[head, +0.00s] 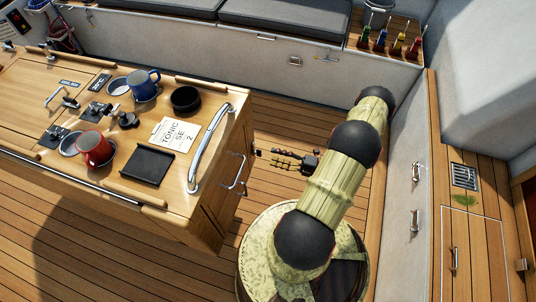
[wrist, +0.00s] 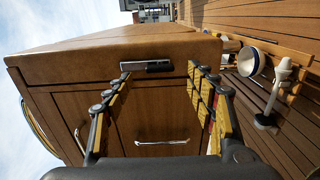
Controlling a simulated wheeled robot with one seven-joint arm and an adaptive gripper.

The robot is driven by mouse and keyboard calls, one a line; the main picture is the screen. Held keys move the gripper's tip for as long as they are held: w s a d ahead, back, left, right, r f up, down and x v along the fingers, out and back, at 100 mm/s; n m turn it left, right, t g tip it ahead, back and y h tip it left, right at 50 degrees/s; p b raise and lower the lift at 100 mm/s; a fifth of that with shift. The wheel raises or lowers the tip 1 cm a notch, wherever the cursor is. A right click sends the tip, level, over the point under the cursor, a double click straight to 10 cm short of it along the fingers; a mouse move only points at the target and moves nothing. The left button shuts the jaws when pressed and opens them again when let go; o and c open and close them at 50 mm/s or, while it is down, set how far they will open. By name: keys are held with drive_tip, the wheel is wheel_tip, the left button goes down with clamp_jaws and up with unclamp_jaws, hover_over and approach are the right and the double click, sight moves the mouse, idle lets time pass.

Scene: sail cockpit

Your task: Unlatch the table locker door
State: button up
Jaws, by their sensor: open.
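The wooden table (head: 218,130) stands left of my arm. Its end face shows in the wrist view, with the locker door (wrist: 150,112) set in it. A bar handle (wrist: 162,142) is on the door; it also shows in the head view (head: 241,172). A small dark-and-metal latch (wrist: 146,66) sits above the door, under the table top edge. My gripper (wrist: 159,72) is open and empty, its fingers pointing at the end face, with the latch between the fingertips in the picture, nearer the left one. I cannot tell whether a finger touches it. In the head view my gripper (head: 258,158) is beside the table end.
The table top carries a blue mug (head: 145,86), a red mug (head: 94,149), a black bowl (head: 185,99) and a dark tray (head: 149,166). A curved metal rail (head: 211,146) runs along its end. Deck shows right of the table; a bench (head: 250,45) is behind.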

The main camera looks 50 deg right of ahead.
drive_tip(key=v, duration=0.6)
drive_tip(key=shift+s, duration=0.2)
drive_tip(key=shift+d, duration=0.1)
